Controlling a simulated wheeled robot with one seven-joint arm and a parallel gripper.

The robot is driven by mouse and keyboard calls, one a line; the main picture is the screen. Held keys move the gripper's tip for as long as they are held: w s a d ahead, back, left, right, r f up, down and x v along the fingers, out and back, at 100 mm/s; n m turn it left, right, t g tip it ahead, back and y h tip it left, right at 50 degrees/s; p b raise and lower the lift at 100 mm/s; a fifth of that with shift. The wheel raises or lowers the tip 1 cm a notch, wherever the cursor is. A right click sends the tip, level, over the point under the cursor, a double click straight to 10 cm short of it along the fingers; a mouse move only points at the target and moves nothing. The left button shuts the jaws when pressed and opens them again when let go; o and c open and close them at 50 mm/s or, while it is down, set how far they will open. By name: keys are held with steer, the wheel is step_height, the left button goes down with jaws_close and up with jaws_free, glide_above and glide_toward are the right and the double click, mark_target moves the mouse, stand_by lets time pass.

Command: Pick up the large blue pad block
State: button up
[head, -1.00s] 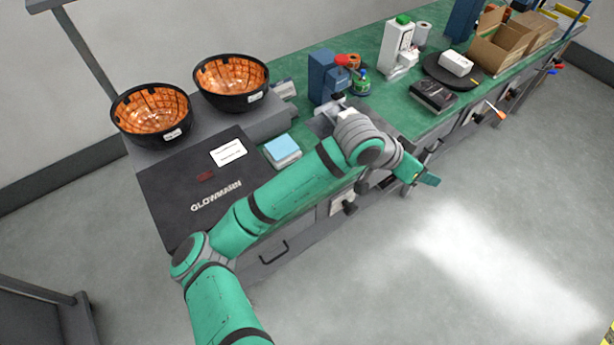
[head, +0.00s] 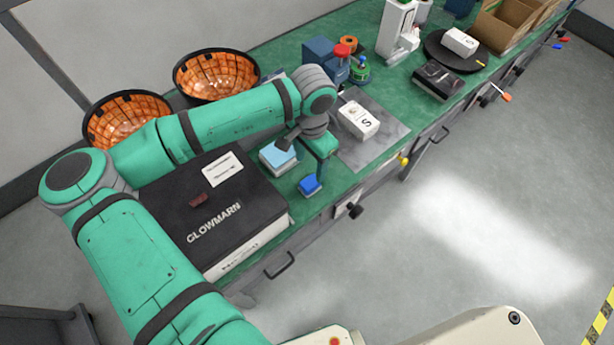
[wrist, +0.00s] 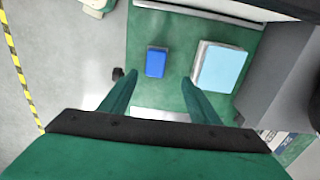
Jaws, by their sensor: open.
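A large pad block with a light blue top and pale sides (head: 276,157) lies on the green bench beside the black case. In the wrist view, the large pad (wrist: 222,68) is right of the right finger. A smaller dark blue block (head: 310,185) lies near the bench's front edge. In the wrist view, the small block (wrist: 156,62) is just beyond the gap between the fingertips. My gripper (head: 318,166) points down above the bench by both blocks. In the wrist view, my gripper (wrist: 158,80) is open and empty. My wrist partly covers the large pad in the head view.
The black GLOWMANN case (head: 225,215) lies left of the pad. Two dark bowls with orange insides (head: 215,75) stand behind. A white box marked S (head: 358,119) lies on a grey plate (head: 385,135) to the right. A blue holder (head: 322,58) stands behind it.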

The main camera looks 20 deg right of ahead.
mark_target(310, 182)
steer(key=shift+s+f, duration=0.2)
steer(key=shift+f, duration=0.4)
steer(key=shift+s+f, duration=0.2)
steer(key=shift+f, duration=0.35)
steer(key=shift+s+d+f, duration=0.25)
steer(key=shift+s+f, duration=0.05)
steer(key=shift+f, duration=0.2)
steer(key=f, duration=0.2)
steer(key=a+f, duration=0.1)
steer(key=f, duration=0.1)
steer(key=shift+w+f, duration=0.15)
steer(key=shift+f, duration=0.3)
steer(key=c, duration=1.2)
